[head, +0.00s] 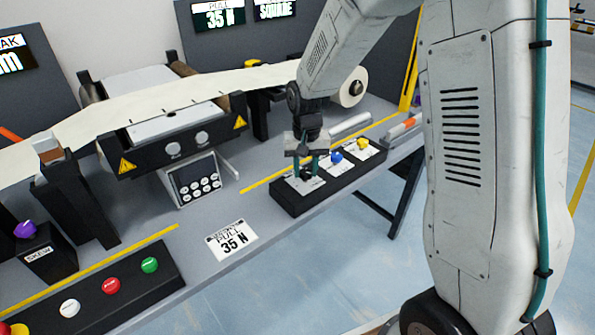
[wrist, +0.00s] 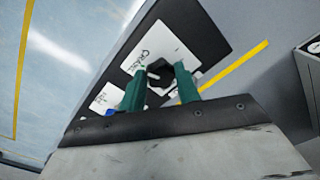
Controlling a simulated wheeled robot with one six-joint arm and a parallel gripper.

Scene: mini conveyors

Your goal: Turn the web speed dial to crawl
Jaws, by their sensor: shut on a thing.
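My gripper (head: 307,168) points down over the left end of a black control box (head: 290,205) at the bench's front edge. In the wrist view its two teal fingers (wrist: 160,84) are shut on a black dial (wrist: 160,66) with a short white mark. The dial sits on a white plate (wrist: 172,45) with lettering that looks like "CRAWL" beside it. The plate also shows under the fingers in the head view (head: 290,182). The fingers hide part of the dial and any other lettering.
A blue knob (head: 336,156) and a yellow knob (head: 361,143) sit on the same box, to the right. Several coloured buttons stand on a panel (head: 100,305) at the lower left. A "35 N" card (head: 232,240) lies on the bench. The web (head: 180,97) runs over rollers behind.

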